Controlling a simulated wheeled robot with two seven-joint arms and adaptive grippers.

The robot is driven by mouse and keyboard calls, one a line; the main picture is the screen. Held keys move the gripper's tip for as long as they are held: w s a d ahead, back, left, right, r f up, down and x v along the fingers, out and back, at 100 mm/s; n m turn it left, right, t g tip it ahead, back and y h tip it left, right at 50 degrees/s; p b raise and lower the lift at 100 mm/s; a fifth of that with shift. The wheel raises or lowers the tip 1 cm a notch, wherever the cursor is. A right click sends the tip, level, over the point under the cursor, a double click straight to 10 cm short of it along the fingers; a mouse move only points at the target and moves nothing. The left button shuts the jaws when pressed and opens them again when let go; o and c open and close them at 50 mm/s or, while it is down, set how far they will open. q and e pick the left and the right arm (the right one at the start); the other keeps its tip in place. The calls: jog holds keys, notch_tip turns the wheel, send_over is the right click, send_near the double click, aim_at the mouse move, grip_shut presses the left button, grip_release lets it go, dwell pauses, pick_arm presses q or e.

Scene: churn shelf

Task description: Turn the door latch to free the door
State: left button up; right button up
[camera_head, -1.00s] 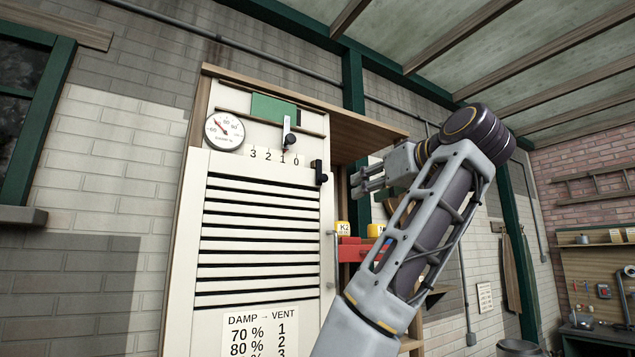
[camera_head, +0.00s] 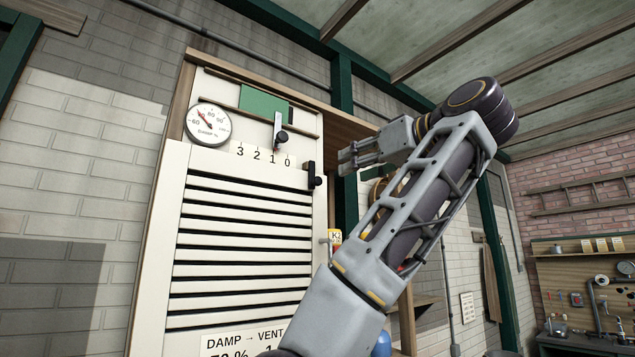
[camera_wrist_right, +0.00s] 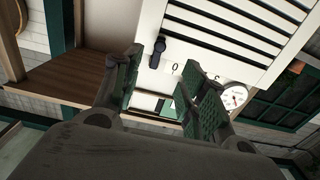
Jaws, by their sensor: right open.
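The door latch (camera_head: 314,176) is a small black piece at the upper right edge of the white louvred door (camera_head: 245,235). It also shows in the right wrist view (camera_wrist_right: 157,52), hanging beside the "0" mark. My right gripper (camera_head: 346,160) is open and empty, just to the right of the latch in the head view and apart from it. In the right wrist view its two fingers (camera_wrist_right: 168,85) are spread, with the latch showing between and beyond them. My left gripper is not in view.
A round damp gauge (camera_head: 208,124) and a black-knobbed vent slider (camera_head: 281,137) over a 3-2-1-0 scale sit above the door. A wooden cabinet side (camera_head: 345,128) stands behind my right gripper. A door handle (camera_head: 327,243) projects below the latch.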

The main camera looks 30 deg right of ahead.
aim_at(319, 181)
jog(key=w+p, duration=0.1)
jog(key=w, duration=0.3)
jog(key=w+p, duration=0.2)
jog(key=w, duration=0.3)
jog(key=w+a+p, duration=0.1)
jog(key=w, duration=0.4)
jog(key=shift+p, duration=0.3)
grip_shut()
